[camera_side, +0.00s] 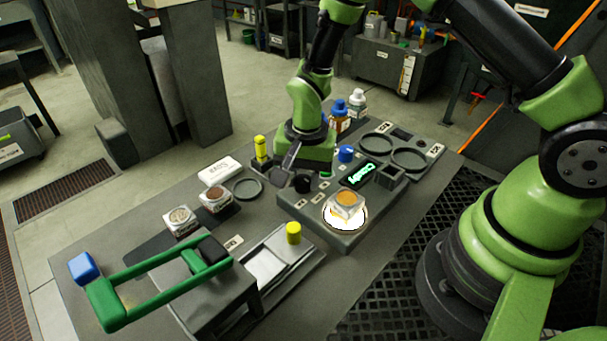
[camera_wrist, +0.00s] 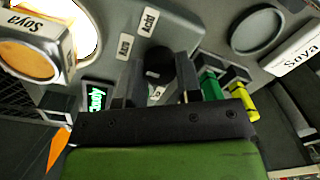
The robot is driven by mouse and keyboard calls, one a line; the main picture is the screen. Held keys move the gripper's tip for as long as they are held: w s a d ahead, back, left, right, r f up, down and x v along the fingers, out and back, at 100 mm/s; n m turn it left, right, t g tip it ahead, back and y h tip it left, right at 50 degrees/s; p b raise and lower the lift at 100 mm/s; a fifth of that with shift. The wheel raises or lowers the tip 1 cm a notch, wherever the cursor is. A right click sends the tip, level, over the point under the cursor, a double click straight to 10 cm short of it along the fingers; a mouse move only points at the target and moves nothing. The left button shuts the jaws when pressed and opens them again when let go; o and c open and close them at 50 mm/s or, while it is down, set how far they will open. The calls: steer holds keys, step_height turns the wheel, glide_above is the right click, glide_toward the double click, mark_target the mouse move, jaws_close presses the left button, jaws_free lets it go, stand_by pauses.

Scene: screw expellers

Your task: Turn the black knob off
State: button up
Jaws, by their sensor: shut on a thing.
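The black knob (camera_side: 302,183) stands on the grey control panel (camera_side: 318,210). It also shows as a dark round shape in the wrist view (camera_wrist: 159,60). My gripper (camera_side: 297,173) reaches down over the knob from behind. In the wrist view its two fingers (camera_wrist: 156,78) stand on either side of the knob, shut on it. The fingers partly hide the knob, and I cannot read its pointer position. A lit display with green text (camera_side: 362,173) is beside it on the panel, and it shows in the wrist view (camera_wrist: 97,99).
A Soya jar (camera_side: 345,204) sits on a glowing white plate at the panel's front. A blue knob (camera_side: 346,153), yellow-capped cylinders (camera_side: 293,232) and bottles (camera_side: 357,103) stand nearby. A green-handled press (camera_side: 110,305) occupies the front left. Two more jars (camera_side: 181,221) stand left.

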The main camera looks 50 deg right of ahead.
mark_target(305, 177)
steer(key=n, duration=0.5)
steer(key=shift+n, duration=0.4)
steer(key=n, duration=0.6)
steer(key=shift+d, duration=0.1)
stand_by(0.6)
steer(key=o, duration=0.9)
steer(key=shift+o, duration=0.2)
step_height(305, 177, up, 10)
steer(key=shift+d, duration=0.2)
